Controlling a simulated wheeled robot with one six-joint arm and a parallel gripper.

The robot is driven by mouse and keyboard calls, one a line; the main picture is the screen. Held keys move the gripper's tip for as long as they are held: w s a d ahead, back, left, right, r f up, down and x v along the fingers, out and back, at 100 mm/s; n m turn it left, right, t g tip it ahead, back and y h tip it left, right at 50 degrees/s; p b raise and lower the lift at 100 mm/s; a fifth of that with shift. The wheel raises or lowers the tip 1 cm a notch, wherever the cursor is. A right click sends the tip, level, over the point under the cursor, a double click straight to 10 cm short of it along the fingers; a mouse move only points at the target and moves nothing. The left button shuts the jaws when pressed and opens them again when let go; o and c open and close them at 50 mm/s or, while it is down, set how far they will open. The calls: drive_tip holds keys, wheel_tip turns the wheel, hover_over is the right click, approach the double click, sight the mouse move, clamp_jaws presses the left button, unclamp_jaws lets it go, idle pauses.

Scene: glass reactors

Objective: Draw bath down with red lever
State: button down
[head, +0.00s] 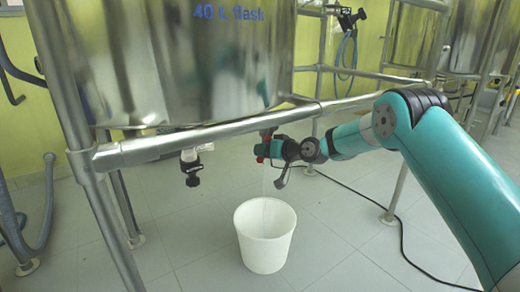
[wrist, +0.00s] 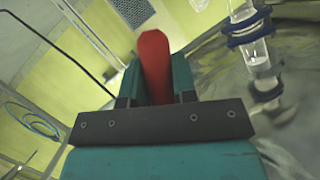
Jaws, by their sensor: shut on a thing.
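A large shiny steel vessel (head: 190,60) marked "40 L flask" hangs in a metal frame. The red lever (head: 262,150) is under it, mostly hidden by my gripper (head: 270,149). In the wrist view the red lever (wrist: 155,65) stands up between the jaws of my gripper (wrist: 156,85), which is shut on it. A white bucket (head: 264,258) stands on the floor below. A thin pale streak, which looks like a stream of liquid, drops from beneath the lever into the bucket. The bucket's inside is only partly visible.
A black-handled valve (head: 191,168) hangs left of the lever. A frame rail (head: 210,140) crosses in front of the vessel, with a post (head: 100,215) at left. A black cable (head: 400,235) lies on the floor at right. Glass fittings (wrist: 250,40) show in the wrist view.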

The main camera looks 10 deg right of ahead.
drive_tip(key=shift+w+d+f+n, duration=0.1)
drive_tip(key=shift+d+f+n, duration=0.05)
drive_tip(key=shift+d+n, duration=0.2)
drive_tip(key=shift+h, duration=0.3)
drive_tip(key=c, duration=0.9)
unclamp_jaws()
drive_tip(key=p+v, duration=0.4)
drive_tip(key=v, duration=1.3)
drive_tip(key=shift+d, duration=0.15)
